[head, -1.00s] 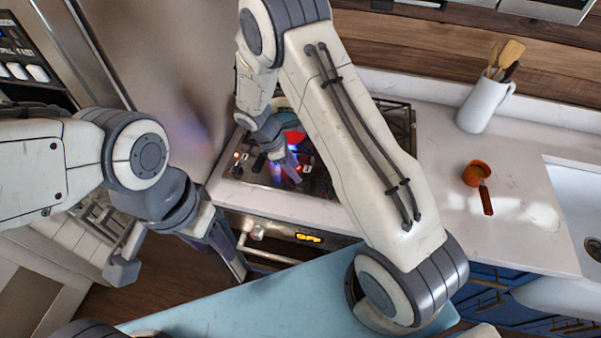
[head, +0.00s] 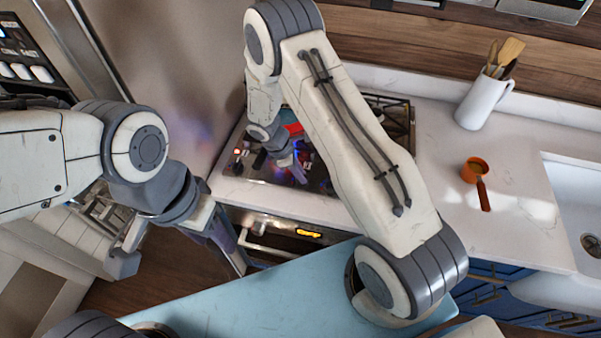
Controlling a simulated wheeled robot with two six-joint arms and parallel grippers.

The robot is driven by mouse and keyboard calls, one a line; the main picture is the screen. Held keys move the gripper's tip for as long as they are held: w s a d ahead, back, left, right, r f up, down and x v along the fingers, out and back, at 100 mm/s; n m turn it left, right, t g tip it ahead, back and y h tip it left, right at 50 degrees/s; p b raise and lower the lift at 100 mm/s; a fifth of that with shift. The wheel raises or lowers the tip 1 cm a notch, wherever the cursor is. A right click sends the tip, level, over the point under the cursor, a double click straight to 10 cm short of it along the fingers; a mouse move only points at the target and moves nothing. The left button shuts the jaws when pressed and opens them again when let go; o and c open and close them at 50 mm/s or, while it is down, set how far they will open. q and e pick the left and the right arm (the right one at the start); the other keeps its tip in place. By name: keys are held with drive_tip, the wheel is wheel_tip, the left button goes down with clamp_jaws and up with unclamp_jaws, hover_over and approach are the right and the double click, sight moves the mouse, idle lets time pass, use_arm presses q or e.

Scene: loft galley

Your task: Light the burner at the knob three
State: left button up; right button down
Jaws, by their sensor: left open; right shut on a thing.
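The dark cooktop (head: 318,184) is set in the white counter, partly hidden behind my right arm. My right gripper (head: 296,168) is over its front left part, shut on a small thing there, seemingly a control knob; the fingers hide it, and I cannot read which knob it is. Blue light glows beside the fingers. A knob or lit control (head: 237,153) shows to the left of the gripper. A red thing (head: 294,129) shows just behind the gripper. My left gripper (head: 183,262) is open and empty, low in front of the oven, away from the cooktop.
The oven front (head: 290,235) with a lit display is below the counter. An orange measuring cup (head: 475,172) and a white utensil jug (head: 484,103) stand on the counter to the right, beside the sink (head: 575,200). A steel wall (head: 165,70) borders the cooktop at left.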

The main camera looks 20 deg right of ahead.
drive_tip(key=m, duration=0.1)
drive_tip(key=m+g+b, duration=0.1)
drive_tip(key=m, duration=0.1)
drive_tip(key=shift+w+d+f+y, duration=0.1)
drive_tip(key=shift+w+f+y, duration=0.05)
drive_tip(key=shift+y, duration=0.15)
drive_tip(key=shift+m+b, duration=0.3)
drive_tip(key=shift+m, duration=0.4)
drive_tip(key=shift+r, duration=0.2)
drive_tip(key=c, duration=0.8)
unclamp_jaws()
drive_tip(key=b+v, duration=0.3)
drive_tip(key=v, duration=0.7)
drive_tip(key=shift+w+r, duration=0.25)
